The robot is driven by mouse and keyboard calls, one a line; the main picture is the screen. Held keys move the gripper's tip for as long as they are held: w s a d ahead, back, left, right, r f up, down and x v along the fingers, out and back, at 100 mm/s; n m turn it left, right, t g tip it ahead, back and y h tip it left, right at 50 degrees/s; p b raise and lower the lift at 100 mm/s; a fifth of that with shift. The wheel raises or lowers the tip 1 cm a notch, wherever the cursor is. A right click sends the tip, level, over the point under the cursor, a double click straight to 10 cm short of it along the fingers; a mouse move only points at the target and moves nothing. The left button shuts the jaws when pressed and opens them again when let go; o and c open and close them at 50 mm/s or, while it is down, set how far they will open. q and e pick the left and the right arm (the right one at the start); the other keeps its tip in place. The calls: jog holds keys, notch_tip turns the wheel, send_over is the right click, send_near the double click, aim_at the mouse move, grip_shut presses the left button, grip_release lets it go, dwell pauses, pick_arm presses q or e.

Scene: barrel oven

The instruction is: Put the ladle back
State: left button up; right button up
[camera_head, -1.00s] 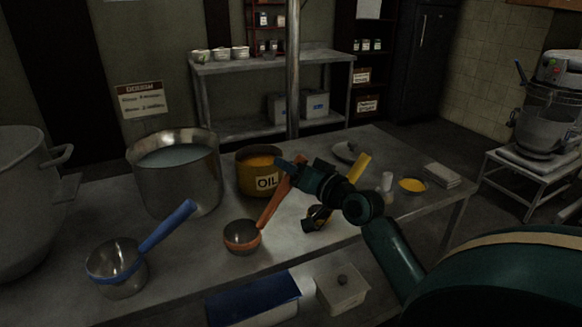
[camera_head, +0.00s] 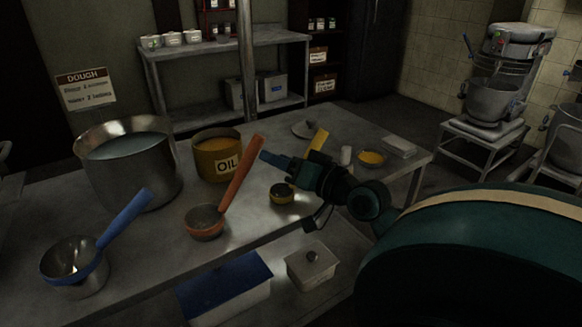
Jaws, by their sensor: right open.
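A small ladle with an orange handle (camera_head: 240,175) stands on the metal table, its bowl (camera_head: 204,222) down and its handle leaning up to the right. A larger ladle with a blue handle (camera_head: 125,218) stands at the left front. A small ladle with a yellow handle (camera_head: 317,141) is partly hidden behind my right gripper; its dark bowl (camera_head: 282,194) shows below. My right gripper (camera_head: 271,159) is open and empty, with its fingertips just right of the orange handle's upper end. I cannot tell whether they touch. My left gripper is not in view.
A steel pot (camera_head: 127,172) of pale liquid and a yellow OIL pot (camera_head: 216,157) stand behind the ladles. A yellow bowl (camera_head: 371,158) and folded cloths (camera_head: 399,147) lie at the right. A blue-lidded box (camera_head: 225,287) and a lidded container (camera_head: 312,265) sit below the table's front edge.

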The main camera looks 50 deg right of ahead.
jog(key=s, duration=0.2)
jog(key=shift+s+d, duration=0.1)
jog(key=shift+s, duration=0.3)
jog(key=s+a+f+n+g+y, duration=0.1)
jog(key=s+a+f+n+g, duration=0.2)
jog(key=a+f, duration=1.1)
jog(key=s+a+f+n+g+y, duration=0.1)
jog(key=s+a+f+n, duration=0.1)
jog(key=a, duration=0.4)
jog(key=s+a+f+n+g+y, duration=0.1)
jog(key=s+a+f+n, duration=0.2)
jog(key=a+f, duration=0.3)
jog(key=shift+s+a+f, duration=0.15)
jog(key=shift+s+a, duration=0.5)
jog(key=shift+s, duration=0.2)
